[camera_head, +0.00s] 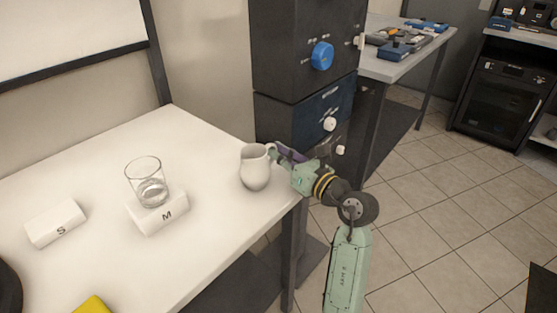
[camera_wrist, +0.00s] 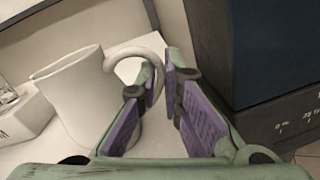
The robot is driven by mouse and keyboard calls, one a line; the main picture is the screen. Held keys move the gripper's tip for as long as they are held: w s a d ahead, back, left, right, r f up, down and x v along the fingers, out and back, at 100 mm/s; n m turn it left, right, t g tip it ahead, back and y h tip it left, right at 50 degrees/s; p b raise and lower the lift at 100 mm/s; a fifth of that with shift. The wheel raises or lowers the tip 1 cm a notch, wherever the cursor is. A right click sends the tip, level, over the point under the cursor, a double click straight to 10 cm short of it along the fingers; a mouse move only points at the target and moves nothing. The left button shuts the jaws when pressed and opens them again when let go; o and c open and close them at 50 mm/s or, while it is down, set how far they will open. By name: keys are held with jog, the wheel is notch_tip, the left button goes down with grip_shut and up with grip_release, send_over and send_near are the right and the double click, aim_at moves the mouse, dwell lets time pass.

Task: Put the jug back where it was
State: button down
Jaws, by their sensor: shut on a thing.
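The white jug (camera_head: 255,168) is upright at the right part of the white table, near its right edge. I cannot tell whether its base touches the table. In the wrist view the jug (camera_wrist: 78,98) is at the left, with its curved handle reaching between my fingers. My gripper (camera_head: 277,152) comes from the right and is shut on the handle; its purple-padded fingers (camera_wrist: 158,88) stand on either side of it. The far side of the jug is hidden.
A clear glass (camera_head: 146,180) stands on a white block marked M (camera_head: 160,217). A block marked S (camera_head: 56,223) lies further left. A yellow object (camera_head: 92,305) is at the front. A dark cabinet with knobs (camera_head: 300,100) stands close behind my gripper. The table (camera_head: 200,260) is clear in front of the jug.

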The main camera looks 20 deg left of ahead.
jog(key=shift+r, duration=0.15)
jog(key=c, duration=2.2)
grip_release()
jog(key=shift+f, duration=0.2)
jog(key=o, duration=0.5)
jog(key=shift+r, duration=0.15)
jog(key=b+v, duration=0.2)
jog(key=v, duration=1)
jog(key=shift+s, duration=0.1)
